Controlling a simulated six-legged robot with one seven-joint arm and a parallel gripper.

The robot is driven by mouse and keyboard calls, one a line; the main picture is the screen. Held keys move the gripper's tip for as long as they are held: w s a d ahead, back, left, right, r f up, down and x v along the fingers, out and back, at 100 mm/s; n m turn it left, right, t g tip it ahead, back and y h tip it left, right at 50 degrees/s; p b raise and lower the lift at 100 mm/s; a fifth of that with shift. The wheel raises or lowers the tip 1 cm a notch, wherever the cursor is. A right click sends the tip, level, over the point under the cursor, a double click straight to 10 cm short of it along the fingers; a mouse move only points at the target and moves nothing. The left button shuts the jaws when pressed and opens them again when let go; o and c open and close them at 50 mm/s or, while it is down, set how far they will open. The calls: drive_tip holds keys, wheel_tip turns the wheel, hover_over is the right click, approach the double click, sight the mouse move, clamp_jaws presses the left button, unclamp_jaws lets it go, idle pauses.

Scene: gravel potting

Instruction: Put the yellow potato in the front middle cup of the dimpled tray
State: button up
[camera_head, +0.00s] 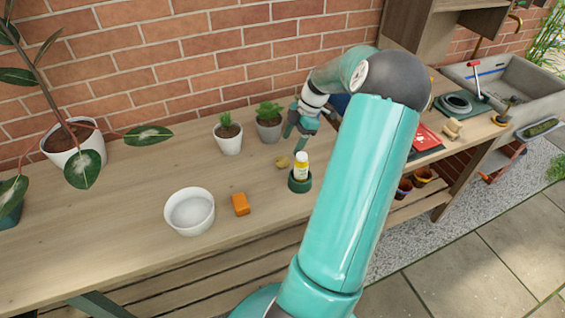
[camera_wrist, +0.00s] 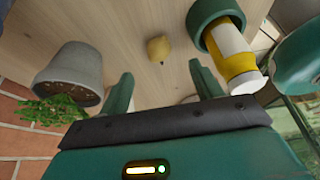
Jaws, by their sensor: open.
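The yellow potato (camera_head: 282,162) lies on the wooden bench, just left of a green holder with a bottle. It also shows in the wrist view (camera_wrist: 158,48), beyond and between my fingertips. My gripper (camera_head: 297,138) is above the bench, behind and above the potato, pointing down. In the wrist view its two green fingers (camera_wrist: 163,84) are apart, with nothing between them. The potato is clear of the fingers. I cannot make out the dimpled tray in either view; my arm hides part of the bench.
A yellow-and-white bottle (camera_head: 301,166) stands in a green holder (camera_head: 300,184) close to the potato. A grey potted plant (camera_head: 269,124) and a white potted plant (camera_head: 228,136) stand behind. An orange block (camera_head: 240,204) and a white bowl (camera_head: 189,212) are at front left. The bench's left middle is clear.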

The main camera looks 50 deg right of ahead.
sight(284, 157)
drive_tip(key=x, duration=0.8)
drive_tip(key=shift+d+f, duration=0.1)
drive_tip(key=shift+c, duration=0.5)
drive_tip(key=c, duration=1.1)
